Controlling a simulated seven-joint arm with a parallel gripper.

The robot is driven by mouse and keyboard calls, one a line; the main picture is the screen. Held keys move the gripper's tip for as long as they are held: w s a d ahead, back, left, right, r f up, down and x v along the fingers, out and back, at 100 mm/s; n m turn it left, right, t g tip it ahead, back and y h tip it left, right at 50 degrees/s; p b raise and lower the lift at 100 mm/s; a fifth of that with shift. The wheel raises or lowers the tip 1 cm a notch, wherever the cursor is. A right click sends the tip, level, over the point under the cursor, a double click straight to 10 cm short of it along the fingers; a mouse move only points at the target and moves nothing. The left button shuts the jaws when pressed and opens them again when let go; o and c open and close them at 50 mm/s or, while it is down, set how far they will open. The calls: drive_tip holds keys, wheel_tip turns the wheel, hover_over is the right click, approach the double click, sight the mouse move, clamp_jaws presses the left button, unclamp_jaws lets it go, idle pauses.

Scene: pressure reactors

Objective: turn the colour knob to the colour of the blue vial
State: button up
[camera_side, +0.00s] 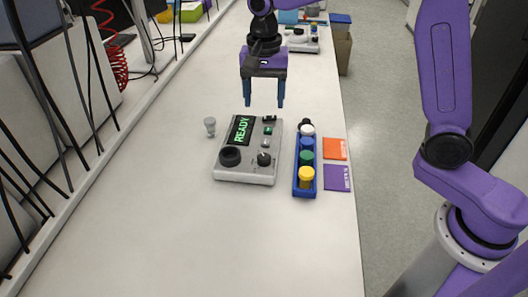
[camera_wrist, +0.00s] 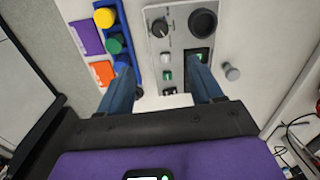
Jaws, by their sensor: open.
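The grey reactor control box (camera_side: 247,172) lies on the bench with a lit green READY screen (camera_side: 241,130). It carries a small black pointer knob (camera_side: 264,159), also in the wrist view (camera_wrist: 160,28), and a larger round black cap (camera_side: 230,156). I cannot tell the knob's colour setting. The blue vial (camera_side: 306,144) stands in a blue rack (camera_side: 304,192) right of the box, between a white-capped vial (camera_side: 307,130) and a green one (camera_side: 306,158). My gripper (camera_side: 265,105) is open and empty, above the bench at the box's far end, touching nothing.
A yellow vial (camera_side: 306,174) stands at the rack's near end. Orange (camera_side: 334,149) and purple (camera_side: 337,178) cards lie right of the rack. A small grey piece (camera_side: 210,126) stands left of the box. The near bench (camera_side: 190,240) is clear.

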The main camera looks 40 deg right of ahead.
sight(264, 156)
wheel_tip(264, 156, down, 17)
drive_tip(key=shift+f, duration=0.2)
idle(0.5)
drive_tip(key=c, duration=1.1)
